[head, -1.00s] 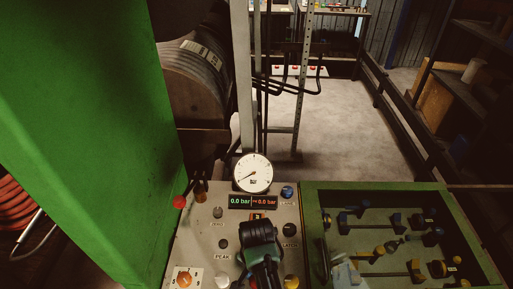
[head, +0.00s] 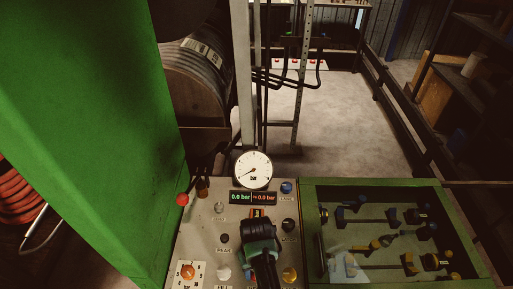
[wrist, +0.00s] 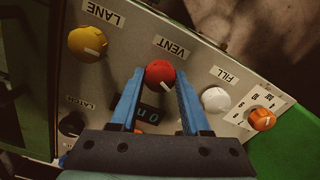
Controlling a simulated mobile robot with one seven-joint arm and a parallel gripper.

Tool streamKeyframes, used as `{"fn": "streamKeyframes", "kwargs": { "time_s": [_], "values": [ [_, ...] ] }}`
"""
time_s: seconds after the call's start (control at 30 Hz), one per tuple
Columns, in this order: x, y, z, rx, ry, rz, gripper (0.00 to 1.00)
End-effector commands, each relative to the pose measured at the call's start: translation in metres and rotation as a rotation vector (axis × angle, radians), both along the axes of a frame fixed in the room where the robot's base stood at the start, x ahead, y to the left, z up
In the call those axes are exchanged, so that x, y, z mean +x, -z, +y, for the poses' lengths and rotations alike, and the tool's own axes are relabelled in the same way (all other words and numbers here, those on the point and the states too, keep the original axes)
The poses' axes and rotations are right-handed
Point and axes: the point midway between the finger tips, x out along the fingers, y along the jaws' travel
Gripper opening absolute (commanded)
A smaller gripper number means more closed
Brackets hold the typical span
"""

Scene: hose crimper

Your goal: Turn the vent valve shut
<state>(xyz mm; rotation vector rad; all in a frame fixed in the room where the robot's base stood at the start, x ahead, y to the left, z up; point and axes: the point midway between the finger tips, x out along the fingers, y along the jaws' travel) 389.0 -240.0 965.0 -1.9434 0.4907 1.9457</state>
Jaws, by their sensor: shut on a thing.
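The vent valve is a red knob (wrist: 160,74) on the grey panel, under an upside-down VENT label (wrist: 170,46) in the wrist view. A pale pointer mark shows on its face. My gripper (wrist: 161,82) has its two blue fingers on either side of the knob and is shut on it. In the head view my dark wrist (head: 258,232) stands over the lower middle of the panel and hides the vent knob and the fingertips.
Close around are a yellow LANE knob (wrist: 88,42), a white FILL knob (wrist: 215,99), an orange dial (wrist: 262,119) and a dark LATCH knob (wrist: 71,124). The gauge (head: 253,169) stands above the 0.0 bar displays (head: 253,198). A green-framed tool case (head: 312,258) is at right.

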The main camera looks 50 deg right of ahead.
Motion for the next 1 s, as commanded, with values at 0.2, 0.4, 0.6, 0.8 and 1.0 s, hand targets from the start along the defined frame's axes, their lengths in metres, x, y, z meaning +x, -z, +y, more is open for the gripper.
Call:
{"fn": "streamKeyframes", "kwargs": {
  "time_s": [0.2,0.4,0.6,0.8,1.0],
  "values": [
    [0.0007,-0.0015,-0.0002,0.0,-0.182,-0.001,0.0],
    [0.0011,-0.0013,-0.0003,-0.001,-0.311,-0.003,0.0],
    [0.0012,-0.0013,-0.0004,-0.002,-0.39,-0.002,0.0],
    [0.0013,-0.0011,-0.0005,-0.002,-0.426,-0.003,0.0],
    [0.0015,-0.0011,-0.0004,-0.002,-0.435,-0.003,0.0]
  ]
}}
